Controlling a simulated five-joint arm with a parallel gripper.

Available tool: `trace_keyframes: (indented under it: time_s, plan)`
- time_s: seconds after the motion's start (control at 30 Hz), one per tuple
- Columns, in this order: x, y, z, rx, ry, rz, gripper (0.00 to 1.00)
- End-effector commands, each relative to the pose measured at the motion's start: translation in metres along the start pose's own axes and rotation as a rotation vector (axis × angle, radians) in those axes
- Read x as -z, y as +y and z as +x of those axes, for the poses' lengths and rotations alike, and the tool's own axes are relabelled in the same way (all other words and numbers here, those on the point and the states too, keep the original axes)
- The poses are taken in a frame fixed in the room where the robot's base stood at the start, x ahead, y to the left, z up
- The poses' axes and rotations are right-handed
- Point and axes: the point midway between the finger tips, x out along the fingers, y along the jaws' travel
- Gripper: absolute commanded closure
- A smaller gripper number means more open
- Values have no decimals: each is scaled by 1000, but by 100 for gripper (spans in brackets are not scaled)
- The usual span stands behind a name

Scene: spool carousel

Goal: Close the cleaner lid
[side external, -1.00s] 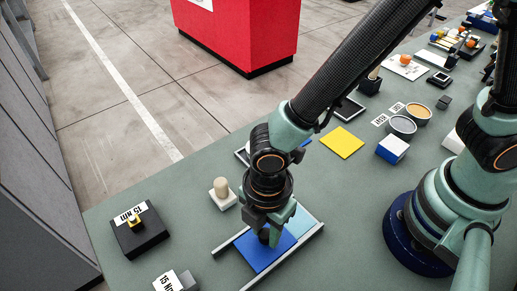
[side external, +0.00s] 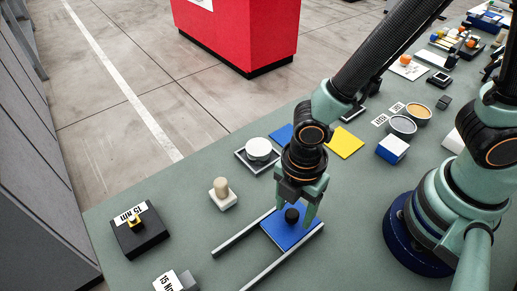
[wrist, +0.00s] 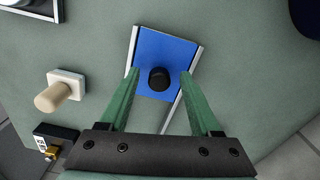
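The cleaner lid, a blue plate (side external: 286,236), lies between two pale parallel rails (side external: 242,235), at their upper-right end. A round black knob (side external: 291,215) stands on it. What lies under the plate is hidden. Bare grey-green surface shows between the rails at their lower-left end.
A white block with a beige peg (side external: 223,193) and a framed tray with a round white piece (side external: 258,151) stand left of the rails. A black box with a yellow knob (side external: 138,232) is further left. A yellow square (side external: 345,142) lies behind my gripper.

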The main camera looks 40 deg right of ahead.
Motion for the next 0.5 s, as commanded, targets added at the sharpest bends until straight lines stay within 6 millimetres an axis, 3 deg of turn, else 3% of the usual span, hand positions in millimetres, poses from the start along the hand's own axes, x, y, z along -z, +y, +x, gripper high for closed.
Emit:
trace_keyframes:
  time_s: [0.27, 0.5]
  plan:
    - [1, 1, -8, -3, 2, -2, 36]
    - [2, 1, -41, -7, 5, -1, 36]
